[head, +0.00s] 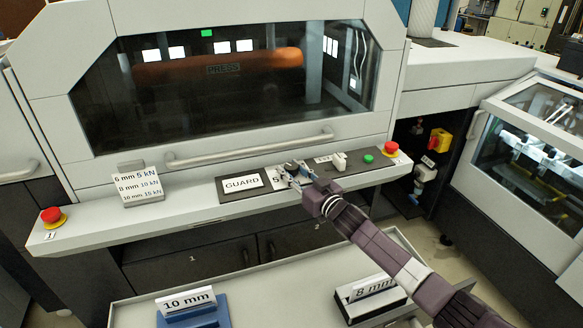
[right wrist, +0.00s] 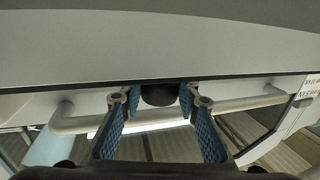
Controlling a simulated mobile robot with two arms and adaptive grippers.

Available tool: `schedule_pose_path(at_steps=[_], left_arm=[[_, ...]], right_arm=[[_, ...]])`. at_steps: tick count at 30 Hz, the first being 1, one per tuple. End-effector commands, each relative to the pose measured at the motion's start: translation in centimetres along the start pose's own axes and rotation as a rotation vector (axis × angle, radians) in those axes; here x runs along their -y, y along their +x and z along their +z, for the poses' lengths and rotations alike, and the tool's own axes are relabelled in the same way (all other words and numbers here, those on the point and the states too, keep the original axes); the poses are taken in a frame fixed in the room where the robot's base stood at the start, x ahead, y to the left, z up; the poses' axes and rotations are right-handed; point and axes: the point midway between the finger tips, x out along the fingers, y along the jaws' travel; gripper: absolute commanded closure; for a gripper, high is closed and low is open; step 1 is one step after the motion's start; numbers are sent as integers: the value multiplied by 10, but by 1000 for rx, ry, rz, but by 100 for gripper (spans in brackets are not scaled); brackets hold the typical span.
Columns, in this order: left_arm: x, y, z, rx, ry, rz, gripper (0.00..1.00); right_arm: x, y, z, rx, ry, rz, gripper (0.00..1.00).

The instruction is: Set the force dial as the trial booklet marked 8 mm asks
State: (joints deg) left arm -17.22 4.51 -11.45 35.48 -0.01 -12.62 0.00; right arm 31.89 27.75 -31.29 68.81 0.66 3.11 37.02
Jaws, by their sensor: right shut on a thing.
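My right gripper (head: 290,171) reaches the control panel below the press window. In the right wrist view my right gripper (right wrist: 160,98) is shut, with a blue-padded finger on each side of the dark round force dial (right wrist: 158,93). In the head view the gripper covers the dial, so its setting cannot be read. A sign (head: 138,186) on the ledge reads 6 mm 5 kN, 8 mm 10 kN, 10 mm 15 kN. My left gripper is out of view.
A GUARD label (head: 242,184) sits left of the dial. A white switch (head: 339,161), a green button (head: 368,158) and a red stop button (head: 391,149) sit right of it. A handle bar (head: 250,149) runs above. A blue 10 mm holder (head: 193,309) stands lower left.

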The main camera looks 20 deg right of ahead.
Motion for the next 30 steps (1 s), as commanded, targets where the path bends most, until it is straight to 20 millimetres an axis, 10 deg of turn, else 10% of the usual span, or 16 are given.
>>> schedule_pose_path(at_steps=[8, 9, 13, 30], left_arm=[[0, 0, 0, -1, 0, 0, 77], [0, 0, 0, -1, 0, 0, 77], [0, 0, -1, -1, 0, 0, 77], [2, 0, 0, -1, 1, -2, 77]], right_arm=[[1, 0, 0, -1, 3, -3, 95], [1, 0, 0, -1, 3, -2, 67], [1, 0, 0, 0, 2, -2, 53], [0, -25, 2, 3, 2, 0, 52]])
